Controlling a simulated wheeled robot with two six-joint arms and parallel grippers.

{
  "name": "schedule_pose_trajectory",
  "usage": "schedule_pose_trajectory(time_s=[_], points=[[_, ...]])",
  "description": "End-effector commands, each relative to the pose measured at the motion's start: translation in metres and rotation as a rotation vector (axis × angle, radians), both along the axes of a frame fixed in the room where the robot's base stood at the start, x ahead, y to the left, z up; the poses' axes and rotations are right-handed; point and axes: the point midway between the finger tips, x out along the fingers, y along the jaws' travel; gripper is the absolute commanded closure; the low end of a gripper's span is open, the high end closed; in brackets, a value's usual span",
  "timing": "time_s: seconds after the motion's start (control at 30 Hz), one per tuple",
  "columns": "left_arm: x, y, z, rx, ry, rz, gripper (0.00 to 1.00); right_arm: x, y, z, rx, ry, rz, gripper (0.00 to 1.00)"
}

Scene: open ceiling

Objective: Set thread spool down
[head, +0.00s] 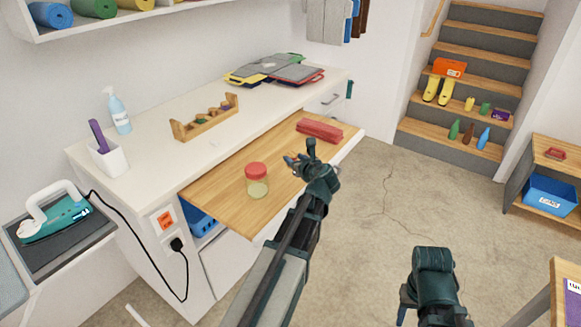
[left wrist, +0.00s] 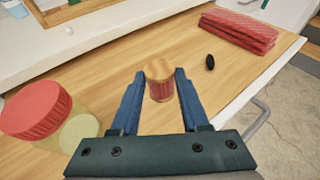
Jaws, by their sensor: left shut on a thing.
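The thread spool (left wrist: 160,88) has a tan wooden top and dark red thread. In the left wrist view it stands roughly upright between the two blue fingers of my left gripper (left wrist: 154,85), which is shut on it. In the head view my left gripper (head: 296,164) is over the right part of the pull-out wooden board (head: 222,186), and the spool is mostly hidden there. I cannot tell whether the spool touches the board. Part of my right arm's end (head: 434,285) shows at the lower right; its fingers are not clear.
A red-lidded jar (head: 257,181) stands on the board left of my left gripper. A folded red cloth (head: 320,130) lies toward the board's far end. A small black object (left wrist: 210,62) lies between spool and cloth. Bare board surrounds the spool.

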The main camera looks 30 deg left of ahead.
Motion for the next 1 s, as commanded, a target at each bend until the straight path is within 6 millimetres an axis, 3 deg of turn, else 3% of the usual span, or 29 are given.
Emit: schedule_pose_trajectory(time_s=[0.27,0.4,0.63,1.0], points=[[0.001,0.007,-0.001,0.0,0.0,0.001,1.0,0.0,0.0,-0.001,0.0,0.0,0.0,0.5],[0.004,0.021,-0.002,0.001,0.001,0.003,1.0,0.0,0.0,-0.002,0.0,0.0,0.0,0.5],[0.003,0.018,-0.037,0.0,0.0,0.0,1.0,0.0,0.0,-0.037,0.0,0.0,0.0,0.5],[0.003,0.018,-0.038,0.0,0.0,0.0,1.0,0.0,0.0,-0.038,0.0,0.0,0.0,0.5]])
